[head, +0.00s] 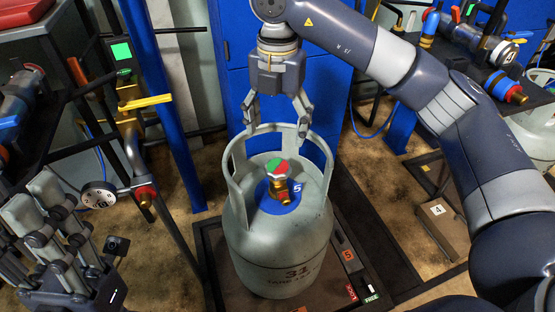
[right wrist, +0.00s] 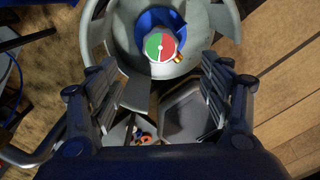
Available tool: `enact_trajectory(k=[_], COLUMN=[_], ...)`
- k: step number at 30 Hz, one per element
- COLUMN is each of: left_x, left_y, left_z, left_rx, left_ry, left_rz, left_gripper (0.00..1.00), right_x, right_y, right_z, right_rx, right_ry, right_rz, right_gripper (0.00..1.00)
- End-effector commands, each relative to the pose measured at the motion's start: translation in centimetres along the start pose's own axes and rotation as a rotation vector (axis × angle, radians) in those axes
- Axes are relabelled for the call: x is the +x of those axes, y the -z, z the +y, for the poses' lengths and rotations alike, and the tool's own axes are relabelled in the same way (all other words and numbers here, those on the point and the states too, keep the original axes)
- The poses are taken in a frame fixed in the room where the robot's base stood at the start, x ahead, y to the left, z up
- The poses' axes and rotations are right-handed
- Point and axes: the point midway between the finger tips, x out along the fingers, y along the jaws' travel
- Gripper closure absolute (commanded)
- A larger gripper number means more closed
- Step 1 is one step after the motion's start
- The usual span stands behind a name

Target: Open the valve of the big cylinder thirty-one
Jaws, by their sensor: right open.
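The big grey cylinder (head: 275,248), marked 31, stands upright on a dark platform with an open collar around its top. Its valve knob (head: 277,166) has a red and green top, above a brass body on a blue disc. My right gripper (head: 276,130) is open and empty, pointing down at the far side of the collar, apart from the knob. In the right wrist view, the knob (right wrist: 163,46) is at the top middle, beyond and between the spread fingers (right wrist: 163,95). My left gripper (head: 62,235) is at the lower left, away from the cylinder; its opening is unclear.
The collar (head: 236,170) rises around the valve. A pipe stand with a gauge (head: 99,195) and yellow handle (head: 146,102) is at the left. A blue cabinet (head: 238,65) stands behind. Another cylinder (head: 536,128) is at the right. Some floor between is clear.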

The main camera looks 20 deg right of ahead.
Motion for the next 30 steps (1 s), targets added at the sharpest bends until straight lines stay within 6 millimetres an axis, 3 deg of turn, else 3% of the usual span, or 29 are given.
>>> enact_trajectory(k=[6, 18, 30], left_x=[-1.7, -0.4, 0.1], left_y=[-0.3, -0.7, -0.7], left_z=[0.0, 0.1, 0.1], left_rx=[0.000, 0.010, 0.012], left_ry=[0.000, -0.032, -0.038], left_rz=[0.001, 0.079, 0.091], left_gripper=[0.60, 0.60, 0.60], right_x=[3.3, 9.8, 10.7], right_y=[0.0, 0.0, 0.0], right_z=[-0.1, -0.1, -0.1], right_rx=[0.001, 0.002, 0.001], right_ry=[0.005, 0.003, 0.002], right_rz=[0.001, 0.000, 0.000], right_gripper=[0.28, 0.28, 0.28])
